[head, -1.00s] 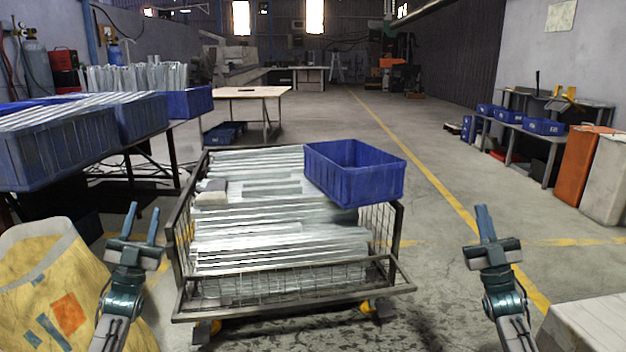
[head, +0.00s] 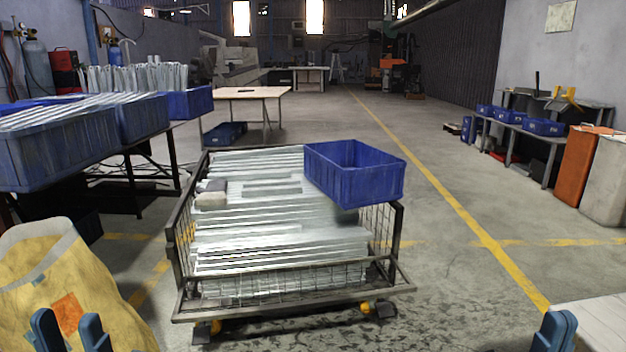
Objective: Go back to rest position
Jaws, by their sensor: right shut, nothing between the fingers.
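My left gripper (head: 70,328) shows only its blue fingertips at the bottom left edge of the head view. The fingers stand apart with nothing between them, in front of the yellow sack. My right gripper (head: 554,330) shows only its blue fingertips at the bottom right edge, beside the pale surface. It is shut and empty. The rest of both arms is below the picture. A wire cart (head: 290,282) holding galvanized brackets (head: 270,235) stands between the grippers, apart from both. An empty blue bin (head: 355,187) sits on the cart's right side.
A yellow sack (head: 85,270) stands at the lower left. A pale surface (head: 600,325) lies at the lower right. Blue crates of brackets (head: 60,145) line a rack on the left. Open floor with yellow lines (head: 440,195) is right of the cart.

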